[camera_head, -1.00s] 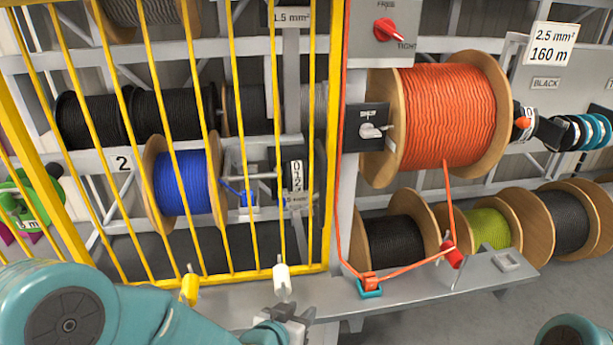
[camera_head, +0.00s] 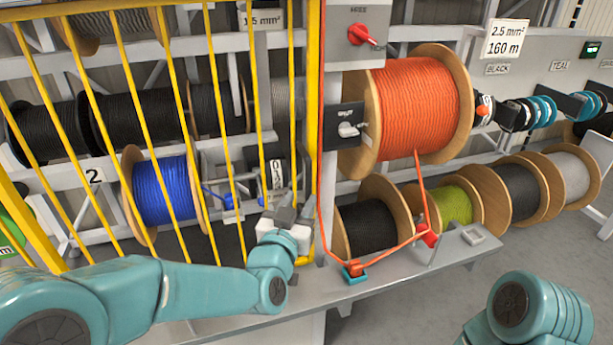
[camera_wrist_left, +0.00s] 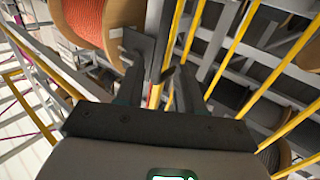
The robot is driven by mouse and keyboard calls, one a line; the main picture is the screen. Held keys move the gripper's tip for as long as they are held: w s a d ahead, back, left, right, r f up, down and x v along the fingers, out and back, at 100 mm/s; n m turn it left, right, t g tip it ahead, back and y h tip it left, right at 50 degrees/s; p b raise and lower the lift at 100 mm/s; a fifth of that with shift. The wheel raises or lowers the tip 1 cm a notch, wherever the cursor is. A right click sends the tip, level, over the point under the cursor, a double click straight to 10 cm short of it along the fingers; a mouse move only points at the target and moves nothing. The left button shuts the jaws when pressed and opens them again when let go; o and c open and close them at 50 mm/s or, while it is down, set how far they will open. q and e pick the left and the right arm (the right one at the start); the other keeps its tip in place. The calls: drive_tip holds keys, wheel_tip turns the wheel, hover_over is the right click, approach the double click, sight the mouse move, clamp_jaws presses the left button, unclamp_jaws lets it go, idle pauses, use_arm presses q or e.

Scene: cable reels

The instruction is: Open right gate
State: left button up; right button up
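The yellow barred gate (camera_head: 314,110) stands in front of the left shelves. Its right edge runs beside the grey post that bears the orange reel. My left gripper (camera_head: 288,214) is at the lower right part of the gate, close to the edge bar. In the left wrist view, its two fingers (camera_wrist_left: 168,75) are apart, with a yellow bar (camera_wrist_left: 155,97) showing between them. I cannot tell whether either finger touches it. The gate's bottom rail is partly hidden behind my left arm. My right arm shows at the lower right, but its gripper is out of view.
An orange cable reel (camera_head: 418,108) sits right of the gate. Its cable runs down close to the gate's edge to a blue-based guide (camera_head: 354,272) on the grey ledge (camera_head: 450,250). A blue reel (camera_head: 165,190) is behind the bars.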

sight(308, 185)
use_arm(q)
drive_tip(key=p+x, duration=0.2)
drive_tip(key=x, duration=0.5)
drive_tip(key=shift+w+d, duration=0.1)
drive_tip(key=shift+w, duration=0.2)
clamp_jaws()
